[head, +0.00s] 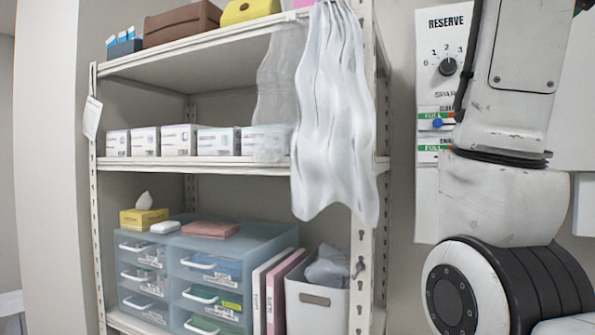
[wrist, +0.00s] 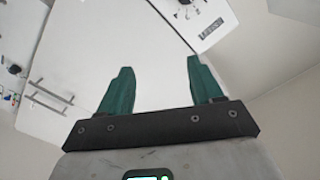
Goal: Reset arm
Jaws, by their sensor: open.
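My gripper (wrist: 157,85) shows in the wrist view, with two green fingers standing well apart and nothing between them. It is open and empty. Beyond the fingers is a plain white panel (wrist: 150,50), which they do not visibly grip. In the head view my white arm rises along the right side, bent at a black-ringed joint at the lower right. My gripper is outside the head view.
A metal shelf unit (head: 225,168) stands left, holding several boxes (head: 179,140), clear drawers (head: 207,262) and a white bin (head: 313,305). White translucent sheets (head: 335,120) hang over its front right. A control panel marked RESERVE (head: 436,85) is on the wall beside my arm.

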